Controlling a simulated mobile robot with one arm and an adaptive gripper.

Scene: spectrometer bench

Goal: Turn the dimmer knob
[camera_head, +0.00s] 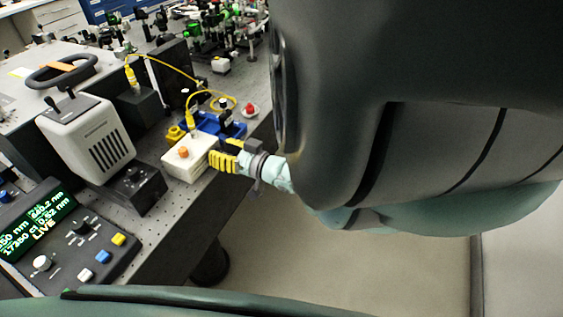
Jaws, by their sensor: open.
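A small black box with a round dark knob (132,177) on top stands in front of the white vented lamp housing (100,140). It may be the dimmer, but I cannot read its label. A white box (190,163) with an orange knob (182,153) stands to its right, at the bench edge. My gripper (218,156), with yellow and black fingers, is open at the right side of the white box. I cannot tell whether the fingers touch the box. Nothing shows between them, and my arm hides the area to the right.
A console (75,235) with a lit green display, knobs and coloured buttons is at lower left. Behind the white box are a blue holder (208,124), a yellow cable (172,65) and a red button (250,109). The floor right of the bench is clear.

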